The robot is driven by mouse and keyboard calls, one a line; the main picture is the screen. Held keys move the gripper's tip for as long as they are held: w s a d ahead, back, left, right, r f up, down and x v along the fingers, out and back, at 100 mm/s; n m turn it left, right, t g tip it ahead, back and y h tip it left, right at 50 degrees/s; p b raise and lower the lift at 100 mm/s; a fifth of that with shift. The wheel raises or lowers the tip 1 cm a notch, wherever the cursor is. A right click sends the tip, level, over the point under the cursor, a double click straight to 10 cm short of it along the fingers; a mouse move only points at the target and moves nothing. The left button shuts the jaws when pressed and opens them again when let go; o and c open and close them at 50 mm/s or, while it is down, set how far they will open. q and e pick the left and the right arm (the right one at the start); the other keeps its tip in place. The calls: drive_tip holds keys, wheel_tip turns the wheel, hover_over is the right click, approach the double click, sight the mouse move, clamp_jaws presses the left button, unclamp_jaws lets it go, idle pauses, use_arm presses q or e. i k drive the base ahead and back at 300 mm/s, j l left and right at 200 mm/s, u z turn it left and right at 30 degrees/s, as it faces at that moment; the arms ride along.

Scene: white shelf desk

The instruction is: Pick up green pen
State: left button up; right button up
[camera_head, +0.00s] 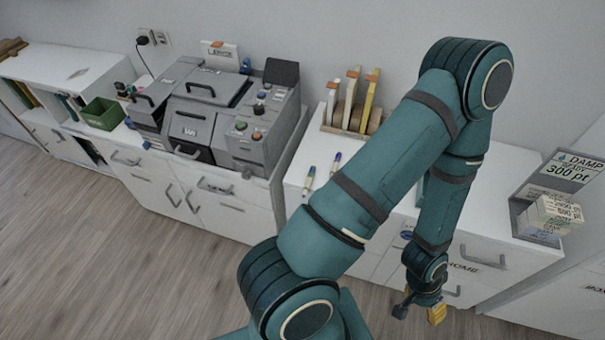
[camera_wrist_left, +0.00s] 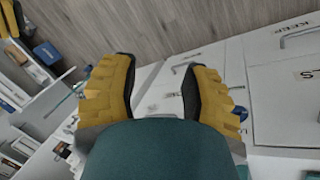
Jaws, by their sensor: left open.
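Two slim pens lie on the white desk top in the head view, left of my arm: one pen (camera_head: 309,179) nearer the front edge and a second pen (camera_head: 336,161) behind it. Both have dark blue ends; their body colours are too small to tell surely, so I cannot say which is green. My left gripper (camera_head: 420,309) hangs low in front of the drawer fronts, right of the pens and well apart from them. In the left wrist view its yellow fingers (camera_wrist_left: 160,78) are spread with nothing between them. My right gripper is out of view.
A grey machine (camera_head: 225,115) stands left on the cabinet, beside a green bin (camera_head: 103,114). A wooden rack (camera_head: 347,125) with upright folders stands behind the pens. A grey tray (camera_head: 522,208) with boxes is at the right. My arm hides the desk's middle.

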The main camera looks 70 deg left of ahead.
sight(306, 187)
drive_tip(key=k+j, duration=0.15)
drive_tip(key=j, duration=0.2)
drive_tip(key=k+j, duration=0.1)
drive_tip(key=j, duration=0.25)
drive_tip(key=k+j, duration=0.15)
drive_tip(key=j, duration=0.25)
drive_tip(key=k+j, duration=0.15)
drive_tip(key=j, duration=0.2)
